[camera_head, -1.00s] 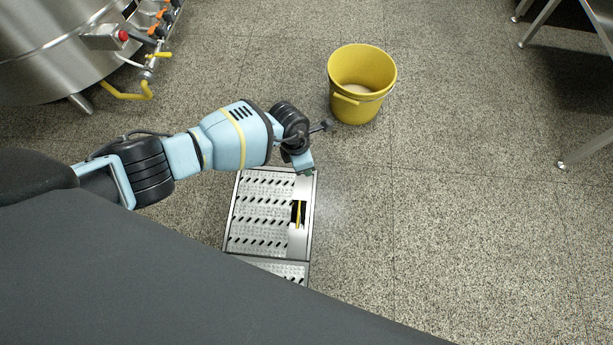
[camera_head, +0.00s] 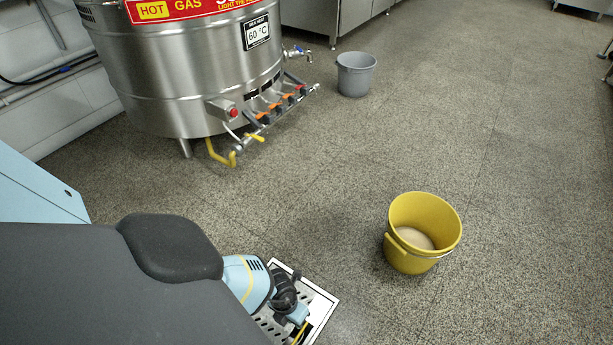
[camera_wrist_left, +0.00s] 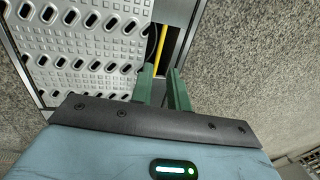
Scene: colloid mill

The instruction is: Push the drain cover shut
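The perforated metal drain cover (camera_wrist_left: 85,45) lies in a frame in the floor; part of it shows at the bottom of the head view (camera_head: 268,322). Along its right side in the left wrist view is a smooth metal strip (camera_wrist_left: 175,10) with a dark opening (camera_wrist_left: 152,45) and a yellow bar (camera_wrist_left: 160,42) in it. My left gripper (camera_wrist_left: 162,82) has two green fingers, apart, with nothing seen between them. It points down at the near end of the opening; I cannot tell if it touches. In the head view it (camera_head: 297,320) is small and partly hidden. My right gripper is out of view.
A yellow bucket (camera_head: 398,258) stands on the floor right of the drain. A steel kettle (camera_head: 180,85) with taps and a yellow pipe stands at the back left, a grey bucket (camera_head: 355,78) beyond it. The speckled floor at right is clear.

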